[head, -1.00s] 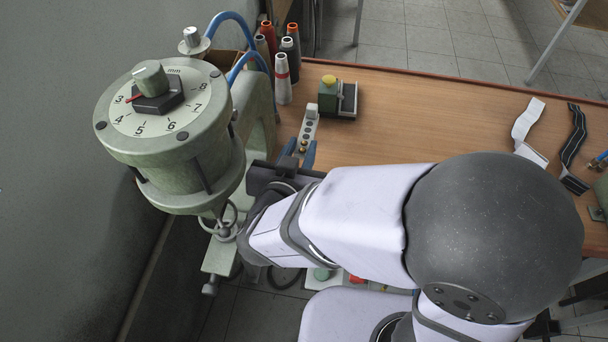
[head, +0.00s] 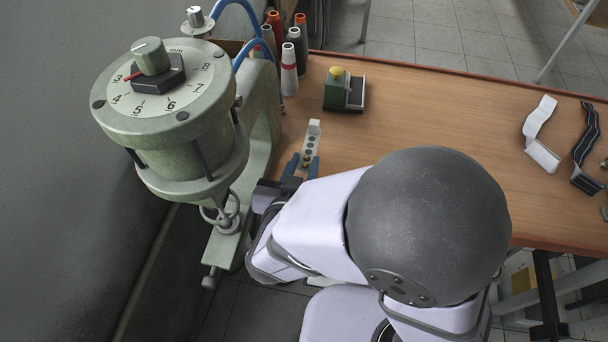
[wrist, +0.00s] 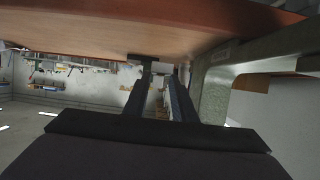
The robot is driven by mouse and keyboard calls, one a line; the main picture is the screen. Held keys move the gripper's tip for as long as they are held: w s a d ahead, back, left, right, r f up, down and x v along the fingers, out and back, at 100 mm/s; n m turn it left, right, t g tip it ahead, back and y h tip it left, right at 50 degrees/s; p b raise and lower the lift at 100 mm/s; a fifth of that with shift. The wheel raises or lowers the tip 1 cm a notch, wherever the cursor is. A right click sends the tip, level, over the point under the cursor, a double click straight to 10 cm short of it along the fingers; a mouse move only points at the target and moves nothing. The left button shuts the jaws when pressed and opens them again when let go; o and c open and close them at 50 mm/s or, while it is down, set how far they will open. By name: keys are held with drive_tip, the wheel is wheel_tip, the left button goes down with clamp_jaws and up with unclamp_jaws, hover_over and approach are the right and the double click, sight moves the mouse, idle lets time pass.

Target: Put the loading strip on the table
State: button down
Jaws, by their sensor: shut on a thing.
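The loading strip (head: 311,147), a narrow pale grey bar with a row of dark round spots and a raised block at its far end, shows in the head view over the left part of the wooden table (head: 430,110). My gripper (head: 302,166), with blue fingertips, is shut on its near end. In the wrist view the two dark fingers of my gripper (wrist: 163,85) run forward, with a small pale part of the strip (wrist: 161,68) between them. I cannot tell whether the strip touches the table top. My arm hides the table's near left part.
The green pneumatic press (head: 165,110) with its dial stands close on the left. A green block with a yellow knob (head: 338,88) and several thread cones (head: 289,70) stand farther back. White (head: 538,130) and black (head: 586,145) straps lie at the right. The table middle is clear.

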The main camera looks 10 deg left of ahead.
drive_tip(key=shift+f+b, duration=0.4)
drive_tip(key=shift+f, duration=1.65)
drive_tip(key=shift+f, duration=0.15)
drive_tip(key=c, duration=1.5)
unclamp_jaws()
drive_tip(key=shift+o, duration=0.2)
drive_tip(key=shift+s+r, duration=0.1)
drive_tip(key=shift+r, duration=0.15)
drive_tip(key=shift+s+a+r, duration=0.1)
drive_tip(key=shift+s+r, duration=0.05)
drive_tip(key=shift+s, duration=0.15)
drive_tip(key=p+v, duration=0.2)
drive_tip(key=v, duration=0.9)
drive_tip(key=shift+p, duration=0.3)
